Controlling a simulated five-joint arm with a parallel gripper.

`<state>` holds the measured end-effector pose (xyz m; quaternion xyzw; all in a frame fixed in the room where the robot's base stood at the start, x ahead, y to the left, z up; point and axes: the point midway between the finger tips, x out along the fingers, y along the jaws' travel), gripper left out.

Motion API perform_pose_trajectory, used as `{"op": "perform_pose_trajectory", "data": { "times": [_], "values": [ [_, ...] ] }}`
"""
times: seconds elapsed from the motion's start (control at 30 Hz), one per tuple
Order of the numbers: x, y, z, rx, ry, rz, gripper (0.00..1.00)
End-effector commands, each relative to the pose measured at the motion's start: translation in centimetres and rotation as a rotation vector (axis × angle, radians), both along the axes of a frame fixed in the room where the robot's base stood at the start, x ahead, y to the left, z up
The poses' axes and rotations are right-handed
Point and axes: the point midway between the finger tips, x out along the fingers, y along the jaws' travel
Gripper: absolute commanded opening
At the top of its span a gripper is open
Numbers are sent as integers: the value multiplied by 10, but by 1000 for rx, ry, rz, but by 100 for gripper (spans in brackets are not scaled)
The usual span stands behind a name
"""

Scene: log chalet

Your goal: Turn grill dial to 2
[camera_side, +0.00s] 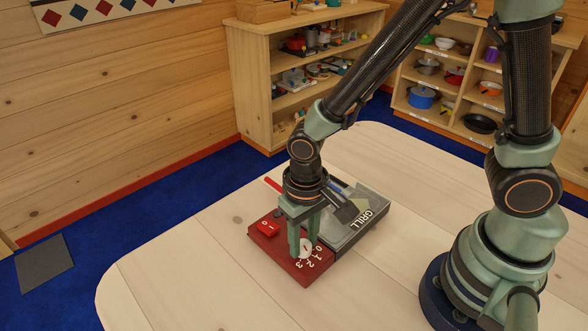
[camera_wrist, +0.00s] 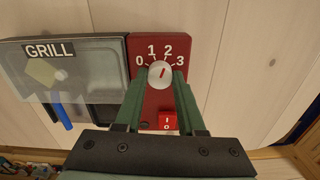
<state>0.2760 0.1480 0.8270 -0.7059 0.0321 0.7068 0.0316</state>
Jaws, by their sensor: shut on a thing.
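The grill (camera_side: 345,228) stands on the pale table, with a dark body, a clear lid and a red control panel (camera_side: 292,268). In the wrist view the panel (camera_wrist: 150,103) carries a white dial (camera_wrist: 161,74) with the numbers 0, 1, 2 and 3 around its top. The dial's red mark points upward and slightly right, between 1 and 2. My gripper (camera_side: 304,254) reaches down over the panel. In the wrist view its green fingers (camera_wrist: 160,80) are shut on the dial, one at each side. The fingers partly hide the dial in the side view.
A red rocker switch (camera_wrist: 168,121) marked I and O sits on the panel near my fingers. A beige piece (camera_wrist: 45,72) shows under the lid. Much of the table (camera_side: 190,265) is clear. Shelves (camera_side: 285,85) with cookware stand behind.

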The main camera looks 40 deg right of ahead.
Motion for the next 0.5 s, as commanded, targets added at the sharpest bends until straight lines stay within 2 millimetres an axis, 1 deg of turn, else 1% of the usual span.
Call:
{"op": "perform_pose_trajectory", "data": {
  "times": [0.3,0.33,0.37,0.4,0.5],
  "values": [
    [2,1,1,3,-6,-1,0],
    [2,1,1,3,-6,-1,50],
    [2,1,1,3,-6,-1,61],
    [2,1,1,4,-5,-1,69],
    [1,1,1,3,-4,0,69]
  ]
}}
